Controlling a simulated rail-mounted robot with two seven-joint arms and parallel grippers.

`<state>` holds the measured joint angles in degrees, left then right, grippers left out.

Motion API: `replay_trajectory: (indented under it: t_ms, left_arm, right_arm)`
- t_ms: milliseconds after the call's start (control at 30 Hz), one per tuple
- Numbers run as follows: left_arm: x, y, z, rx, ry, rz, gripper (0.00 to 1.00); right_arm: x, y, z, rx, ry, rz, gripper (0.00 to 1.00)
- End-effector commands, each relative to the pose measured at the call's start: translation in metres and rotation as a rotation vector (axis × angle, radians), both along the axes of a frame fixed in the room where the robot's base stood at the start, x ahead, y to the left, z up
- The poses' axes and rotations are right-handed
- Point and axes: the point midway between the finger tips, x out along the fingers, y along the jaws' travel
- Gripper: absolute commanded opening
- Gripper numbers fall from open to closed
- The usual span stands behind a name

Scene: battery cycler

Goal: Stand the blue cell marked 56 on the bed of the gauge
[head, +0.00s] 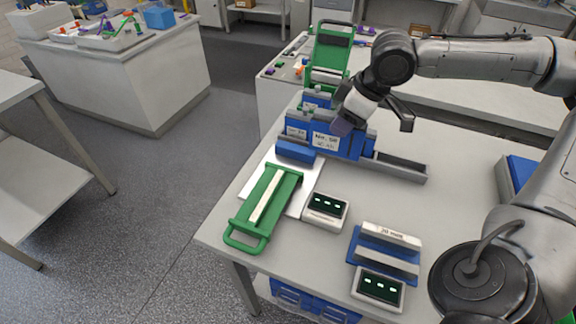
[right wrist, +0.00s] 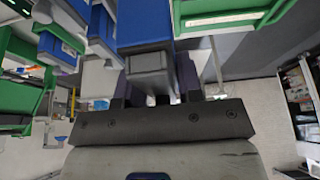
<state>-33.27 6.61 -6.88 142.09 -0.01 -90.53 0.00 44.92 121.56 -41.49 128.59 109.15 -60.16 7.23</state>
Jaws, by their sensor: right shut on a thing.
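The blue cell marked No. 56 (head: 325,141) is upright among the blue cells at the grey rack on the table. My right gripper (head: 347,118) is shut on its top. In the right wrist view, my dark fingers (right wrist: 152,88) stand either side of the cell's grey top block (right wrist: 150,68), with its blue body (right wrist: 145,22) beyond. I cannot tell whether its base touches the rack. A green-framed device (head: 284,206) with a pale strip lies nearer, beside a small display box (head: 325,208). A blue and grey stand (head: 384,262) has another display (head: 379,287); which one is the gauge is unclear. My left gripper is out of view.
Other blue cells (head: 297,124) stand close to the left of cell 56. The grey rack (head: 402,166) extends right. A tall green frame (head: 331,50) stands behind. A blue bin (head: 523,180) is at the right. The tabletop between rack and displays is clear.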

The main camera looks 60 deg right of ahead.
Motion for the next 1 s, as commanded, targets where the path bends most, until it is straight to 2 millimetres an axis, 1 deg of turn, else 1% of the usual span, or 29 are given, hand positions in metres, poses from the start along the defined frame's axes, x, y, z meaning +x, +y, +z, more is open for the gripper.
replay_trajectory:
  t_ms: [67,167,400,600,800,1000]
  left_arm:
    - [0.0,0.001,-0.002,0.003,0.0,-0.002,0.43]
    - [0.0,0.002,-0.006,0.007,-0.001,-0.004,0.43]
    - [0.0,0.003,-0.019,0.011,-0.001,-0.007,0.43]
    - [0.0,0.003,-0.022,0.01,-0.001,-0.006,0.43]
    - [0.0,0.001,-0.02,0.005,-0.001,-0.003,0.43]
    - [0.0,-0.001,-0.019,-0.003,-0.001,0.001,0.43]
  right_arm:
    - [0.004,0.0,-0.002,0.0,-0.001,-0.015,0.0]
    - [0.015,0.002,-0.011,0.002,0.0,-0.025,0.0]
    - [0.061,0.007,-0.04,0.005,0.002,-0.025,0.0]
    - [0.092,0.009,-0.056,0.006,-0.001,-0.028,0.0]
    - [0.108,0.01,-0.063,0.004,-0.004,-0.026,0.0]
    - [0.115,0.01,-0.067,0.002,-0.004,-0.029,0.0]
